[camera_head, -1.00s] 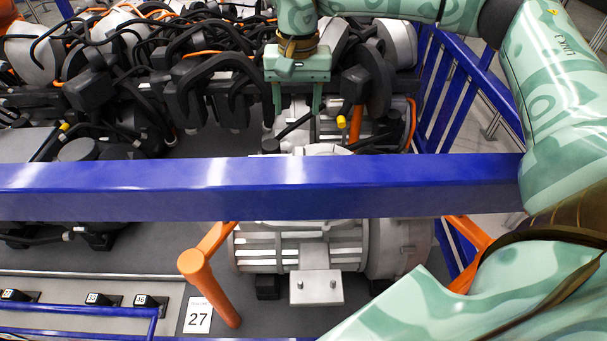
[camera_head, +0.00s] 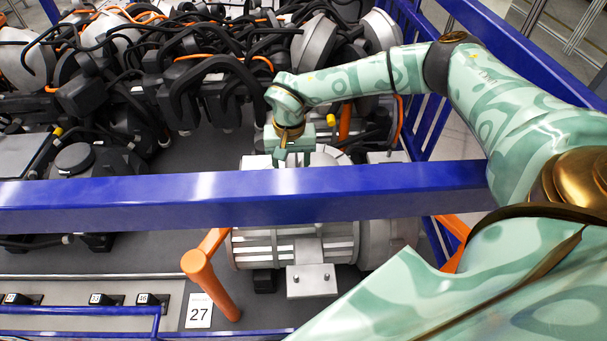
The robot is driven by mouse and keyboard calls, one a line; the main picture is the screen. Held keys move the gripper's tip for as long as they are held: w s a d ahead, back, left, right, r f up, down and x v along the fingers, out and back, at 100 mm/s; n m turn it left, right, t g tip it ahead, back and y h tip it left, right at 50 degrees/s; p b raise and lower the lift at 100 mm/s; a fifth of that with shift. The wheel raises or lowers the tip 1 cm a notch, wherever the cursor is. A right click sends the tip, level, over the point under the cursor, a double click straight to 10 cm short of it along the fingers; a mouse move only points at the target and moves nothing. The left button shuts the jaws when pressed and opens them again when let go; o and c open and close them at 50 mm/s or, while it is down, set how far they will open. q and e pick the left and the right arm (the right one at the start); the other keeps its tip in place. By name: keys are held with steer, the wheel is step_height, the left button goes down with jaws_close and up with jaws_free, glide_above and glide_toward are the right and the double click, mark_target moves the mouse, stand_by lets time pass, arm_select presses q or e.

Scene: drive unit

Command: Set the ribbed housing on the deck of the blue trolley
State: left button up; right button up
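The ribbed housing (camera_head: 262,248), a silver-grey drum with horizontal ribs and a flat bracket in front, lies on a dark grey surface. The blue rail hides its middle, and grey metal shows again above the rail. My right gripper (camera_head: 292,160) points down just beyond the rail, over or beside that upper grey part. Its fingertips are partly hidden, so I cannot tell its opening or any contact. My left gripper is not in view. Blue frame bars (camera_head: 440,115) stand around the housing; I cannot tell which surface is the blue trolley's deck.
A thick blue rail (camera_head: 120,200) crosses the whole front of the work area. Black cables and grey units (camera_head: 200,75) crowd the back.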

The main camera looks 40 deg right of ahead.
steer(key=shift+d+f, duration=0.1)
steer(key=shift+f, duration=0.15)
jaws_close()
steer(key=shift+r, duration=0.1)
stand_by(1.1)
steer(key=shift+w+r, duration=0.15)
steer(key=shift+w, duration=0.05)
